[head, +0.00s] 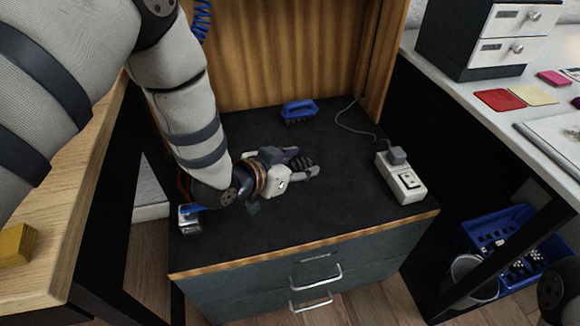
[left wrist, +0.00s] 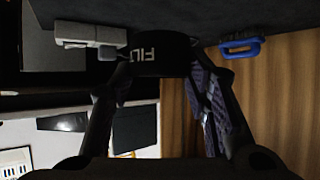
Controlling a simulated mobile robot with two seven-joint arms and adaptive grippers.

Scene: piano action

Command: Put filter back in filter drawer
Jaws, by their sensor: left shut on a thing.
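My left gripper (head: 302,163) is low over the black top of the drawer cabinet (head: 345,225). In the left wrist view the fingers of this gripper (left wrist: 160,72) are shut on a black piece with white letters starting "FILT", the filter (left wrist: 140,62). In the head view the filter is hard to make out against the dark top. The cabinet front has two silver handles, an upper one (head: 316,280) and a lower one (head: 311,305); its drawers look closed. I cannot tell which drawer is the filter drawer. My right gripper is not in view.
A blue brush (head: 299,110) lies at the back of the cabinet top, and a white power strip (head: 402,178) with a cable lies at its right. A small drawer unit (head: 490,38) stands on the right table. A blue crate (head: 497,240) is below it.

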